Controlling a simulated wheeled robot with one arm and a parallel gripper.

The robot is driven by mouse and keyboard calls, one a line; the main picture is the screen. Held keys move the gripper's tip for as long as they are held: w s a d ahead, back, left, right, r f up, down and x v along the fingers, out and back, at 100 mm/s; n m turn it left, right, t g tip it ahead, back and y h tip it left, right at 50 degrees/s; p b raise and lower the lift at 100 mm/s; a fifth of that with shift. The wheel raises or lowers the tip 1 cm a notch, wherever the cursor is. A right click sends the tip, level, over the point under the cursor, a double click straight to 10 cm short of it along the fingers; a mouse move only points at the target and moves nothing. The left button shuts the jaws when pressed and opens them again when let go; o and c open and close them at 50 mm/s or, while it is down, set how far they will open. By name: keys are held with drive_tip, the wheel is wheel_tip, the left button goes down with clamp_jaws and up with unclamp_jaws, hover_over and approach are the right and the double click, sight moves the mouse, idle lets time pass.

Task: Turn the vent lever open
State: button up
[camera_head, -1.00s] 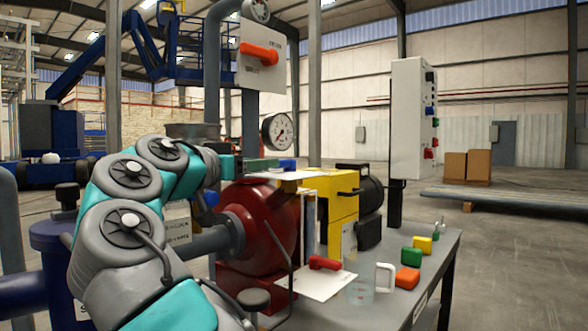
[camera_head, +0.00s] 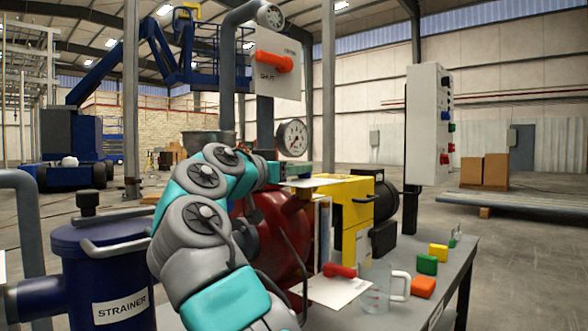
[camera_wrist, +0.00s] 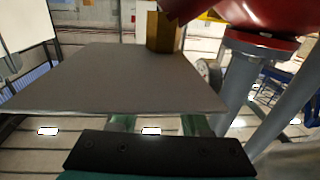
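A second red lever (camera_head: 338,270) lies on a low white plate (camera_head: 345,291) by the bench. I cannot tell which is the vent lever. My gripper (camera_head: 298,170) is at a thin pale plate (camera_head: 309,183) above the red vessel, below and right of the upper lever. In the wrist view, a grey plate (camera_wrist: 120,80) covers the fingertips of my gripper (camera_wrist: 157,124). The finger bases show apart; I cannot tell whether anything is held.
A red vessel (camera_head: 262,225) and yellow block (camera_head: 345,215) stand close under my arm. A gauge (camera_head: 293,139) is behind. A clear jug (camera_head: 376,288) and coloured blocks (camera_head: 426,265) sit on the bench. A blue strainer (camera_head: 105,270) stands at left. A grey control box (camera_head: 425,120) stands at right.

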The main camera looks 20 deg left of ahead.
clamp_jaws()
drive_tip(key=shift+r, duration=0.1)
drive_tip(key=p, duration=0.2)
drive_tip(key=shift+w+a+r+h+p, duration=0.1)
drive_tip(key=shift+a+r+h+p, duration=0.05)
drive_tip(key=shift+r+h+p, duration=0.15)
drive_tip(key=shift+m+h+p, duration=0.3)
drive_tip(key=shift+p, duration=0.3)
drive_tip(key=shift+a+f+g+p, duration=0.1)
drive_tip(key=shift+g+p, duration=0.2)
drive_tip(key=shift+p, duration=0.15)
drive_tip(key=shift+f+m+h+p, duration=0.15)
drive_tip(key=shift+m+h+p, duration=0.15)
drive_tip(key=shift+p, duration=0.05)
drive_tip(key=shift+f, duration=0.1)
drive_tip(key=shift+o, duration=1.2)
unclamp_jaws()
